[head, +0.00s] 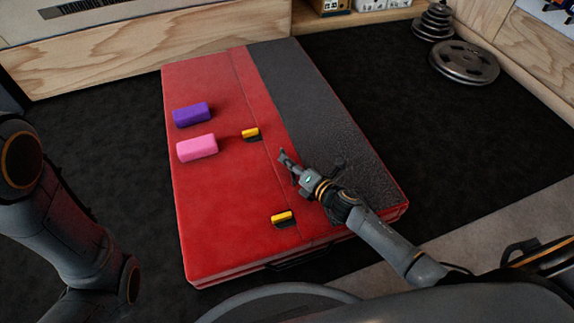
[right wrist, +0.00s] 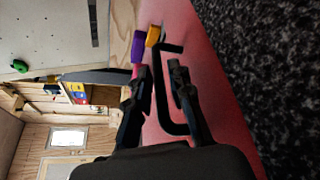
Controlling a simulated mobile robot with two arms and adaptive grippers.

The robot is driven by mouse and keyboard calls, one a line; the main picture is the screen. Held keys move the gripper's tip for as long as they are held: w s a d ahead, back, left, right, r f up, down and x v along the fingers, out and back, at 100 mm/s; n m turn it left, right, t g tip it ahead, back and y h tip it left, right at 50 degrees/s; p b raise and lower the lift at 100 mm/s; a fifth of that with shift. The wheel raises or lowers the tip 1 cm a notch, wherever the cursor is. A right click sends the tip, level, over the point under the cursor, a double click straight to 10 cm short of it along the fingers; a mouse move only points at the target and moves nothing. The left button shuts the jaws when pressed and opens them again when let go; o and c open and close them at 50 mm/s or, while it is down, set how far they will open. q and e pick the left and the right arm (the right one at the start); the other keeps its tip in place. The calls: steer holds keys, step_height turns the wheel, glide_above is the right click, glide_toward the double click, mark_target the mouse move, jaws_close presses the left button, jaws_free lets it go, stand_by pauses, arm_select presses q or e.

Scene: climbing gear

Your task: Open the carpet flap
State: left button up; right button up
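The carpet flap (head: 310,100) is a dark grey textured strip lying flat along the right side of a red pad (head: 215,235). In the right wrist view the speckled carpet (right wrist: 280,60) fills the right side. My right gripper (head: 286,160) is just above the pad, near the carpet's left edge. In the right wrist view its two fingers (right wrist: 160,90) are apart. A black bent piece shows between them; I cannot tell whether it touches either finger. My left arm shows at the left, but its gripper is out of view.
Purple (head: 193,115) and pink (head: 197,148) blocks lie on the pad's left half. Two yellow-and-black pieces, one farther back (head: 251,133) and one nearer (head: 283,218), sit near the seam. Weight plates (head: 464,63) lie on the floor at the back right.

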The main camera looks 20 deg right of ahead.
steer(key=shift+w+a+f, duration=0.15)
steer(key=shift+w+a, duration=0.1)
steer(key=shift+w, duration=0.35)
jaws_close()
